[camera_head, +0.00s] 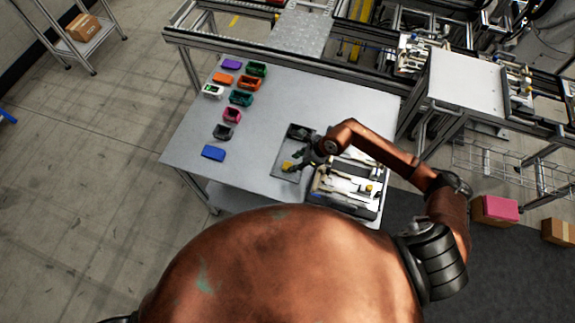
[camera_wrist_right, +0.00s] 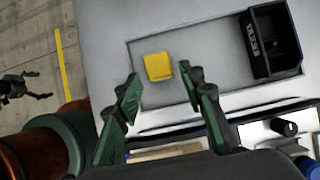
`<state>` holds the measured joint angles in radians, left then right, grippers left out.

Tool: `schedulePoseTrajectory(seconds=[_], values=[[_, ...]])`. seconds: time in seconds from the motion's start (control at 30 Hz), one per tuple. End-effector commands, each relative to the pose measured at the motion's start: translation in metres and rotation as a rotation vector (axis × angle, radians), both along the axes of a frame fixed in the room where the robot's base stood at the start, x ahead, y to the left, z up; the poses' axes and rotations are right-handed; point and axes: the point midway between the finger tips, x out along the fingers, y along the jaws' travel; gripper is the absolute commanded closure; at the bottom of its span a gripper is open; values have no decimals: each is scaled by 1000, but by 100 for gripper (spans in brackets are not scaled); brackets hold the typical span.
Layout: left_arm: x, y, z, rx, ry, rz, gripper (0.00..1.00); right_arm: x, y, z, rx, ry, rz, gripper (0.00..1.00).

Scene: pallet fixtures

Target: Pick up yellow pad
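The yellow pad (camera_wrist_right: 158,66) lies on a grey rectangular area of the table, at its left end in the right wrist view. It also shows small in the head view (camera_head: 287,165). My right gripper (camera_wrist_right: 158,82) is open, with one finger on each side of the pad in the picture and no visible contact. In the head view my right gripper (camera_head: 300,160) hangs over the table just beside the pad. My left gripper is not in the head view.
A black bin (camera_wrist_right: 272,42) stands at the other end of the grey area. A fixture (camera_head: 345,187) with pale parts sits at the table's front right. Several coloured holders, such as a blue one (camera_head: 213,153), stand on the left. The table's middle (camera_head: 262,125) is clear.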

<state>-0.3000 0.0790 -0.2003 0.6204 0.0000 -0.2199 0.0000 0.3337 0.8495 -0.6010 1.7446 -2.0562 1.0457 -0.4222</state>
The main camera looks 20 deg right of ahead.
Motion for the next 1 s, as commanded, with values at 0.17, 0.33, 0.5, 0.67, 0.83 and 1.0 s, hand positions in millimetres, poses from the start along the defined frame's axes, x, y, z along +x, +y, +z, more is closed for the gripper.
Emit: schedulePoseTrajectory(seconds=[0.17, 0.33, 0.5, 0.67, 0.83, 1.0], values=[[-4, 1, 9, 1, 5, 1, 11, 6, 13, -15, 5, 2, 0, 64], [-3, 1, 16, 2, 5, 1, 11, 13, 23, -36, 6, 1, -3, 64], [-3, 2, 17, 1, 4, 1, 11, 16, 26, -46, 4, -1, -3, 64], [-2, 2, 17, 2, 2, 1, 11, 16, 25, -47, 4, -2, -3, 64], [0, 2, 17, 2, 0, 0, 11, 16, 25, -47, 4, -1, -4, 73], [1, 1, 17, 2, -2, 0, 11, 16, 25, -47, 4, -1, -4, 85]])
